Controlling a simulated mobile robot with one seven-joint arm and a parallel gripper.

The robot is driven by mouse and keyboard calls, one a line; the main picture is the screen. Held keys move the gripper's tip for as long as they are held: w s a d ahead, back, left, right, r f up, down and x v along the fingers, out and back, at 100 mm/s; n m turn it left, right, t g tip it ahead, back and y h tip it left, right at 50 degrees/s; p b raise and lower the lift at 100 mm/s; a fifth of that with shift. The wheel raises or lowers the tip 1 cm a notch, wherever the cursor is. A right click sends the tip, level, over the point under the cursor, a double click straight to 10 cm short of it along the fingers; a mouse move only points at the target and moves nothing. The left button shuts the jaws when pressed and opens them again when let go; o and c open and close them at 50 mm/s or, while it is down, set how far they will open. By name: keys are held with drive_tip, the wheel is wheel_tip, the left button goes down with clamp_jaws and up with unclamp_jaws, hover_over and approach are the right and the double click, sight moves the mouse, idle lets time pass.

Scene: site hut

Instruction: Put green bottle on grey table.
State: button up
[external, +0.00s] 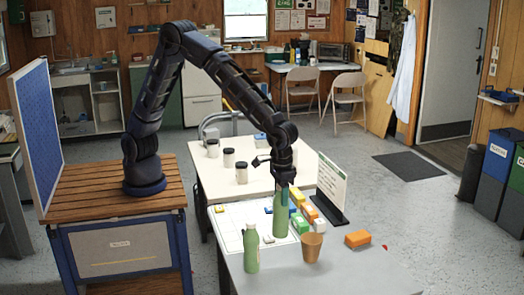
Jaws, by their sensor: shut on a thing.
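My gripper (284,184) points down and is shut on the upper part of a green bottle (281,218), which hangs upright. The bottle shows in front of the near end of the white table and the far edge of the grey table (345,281). I cannot tell whether its base touches a surface. A second green bottle (251,250), with a pale cap, stands on the left part of the grey table. The fingertips are small and partly hidden against the bottle.
A brown cup (312,247) and an orange block (358,239) are on the grey table. The grey table's front right is clear.

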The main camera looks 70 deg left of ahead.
sight(281, 222)
wheel_tip(281, 222, down, 11)
idle(0.6)
drive_tip(key=shift+f, duration=0.15)
drive_tip(key=o, duration=1.2)
